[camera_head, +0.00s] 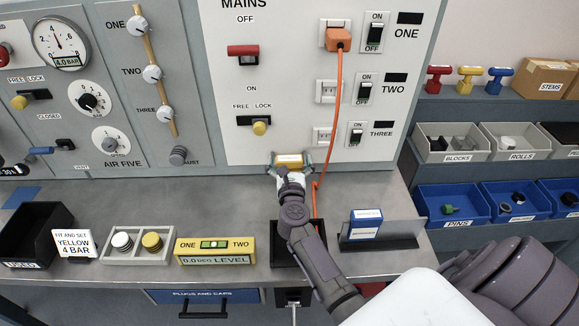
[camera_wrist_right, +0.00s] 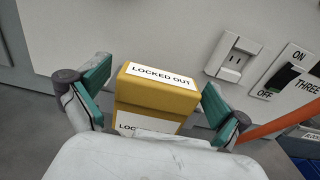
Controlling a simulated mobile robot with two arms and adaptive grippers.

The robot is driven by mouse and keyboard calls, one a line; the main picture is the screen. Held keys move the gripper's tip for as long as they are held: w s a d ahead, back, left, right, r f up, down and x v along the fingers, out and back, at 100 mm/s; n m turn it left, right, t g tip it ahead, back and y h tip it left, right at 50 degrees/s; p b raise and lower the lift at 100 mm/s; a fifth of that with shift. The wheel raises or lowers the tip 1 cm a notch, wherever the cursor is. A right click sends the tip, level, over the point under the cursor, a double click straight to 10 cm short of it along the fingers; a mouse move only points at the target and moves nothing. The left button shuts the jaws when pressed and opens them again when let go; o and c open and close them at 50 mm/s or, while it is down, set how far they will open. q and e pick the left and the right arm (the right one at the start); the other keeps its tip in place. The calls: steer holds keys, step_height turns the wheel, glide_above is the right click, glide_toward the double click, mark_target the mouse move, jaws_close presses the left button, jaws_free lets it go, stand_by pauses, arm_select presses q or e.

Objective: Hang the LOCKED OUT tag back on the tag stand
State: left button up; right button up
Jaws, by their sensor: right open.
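The yellow LOCKED OUT tag (camera_head: 289,159) is a block at the back of the counter, against or close to the white mains panel. The right wrist view shows the tag (camera_wrist_right: 158,88) with white LOCKED OUT labels on its top and front. My right gripper (camera_head: 290,167) is open, its green-padded fingers on either side of the tag; in the wrist view (camera_wrist_right: 157,100) gaps show at both sides. A dark stand (camera_head: 400,233) with a blue and white card is on the counter at right; I cannot tell for certain that it is the tag stand. My left gripper is not in view.
An orange cable (camera_head: 339,100) hangs from a plug down past the tag's right side. A dark box (camera_head: 283,249) is partly hidden behind my right arm. A yellow level (camera_head: 215,250) and a tray of caps (camera_head: 139,253) stand at front left. Counter left of the tag is clear.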

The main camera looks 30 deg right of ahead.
steer(key=shift+r, duration=0.1)
steer(key=shift+c, duration=1)
steer(key=c, duration=0.8)
step_height(320, 180, up, 10)
steer(key=p, duration=0.5)
step_height(320, 180, up, 8)
steer(key=p, duration=0.1)
steer(key=shift+p, duration=0.35)
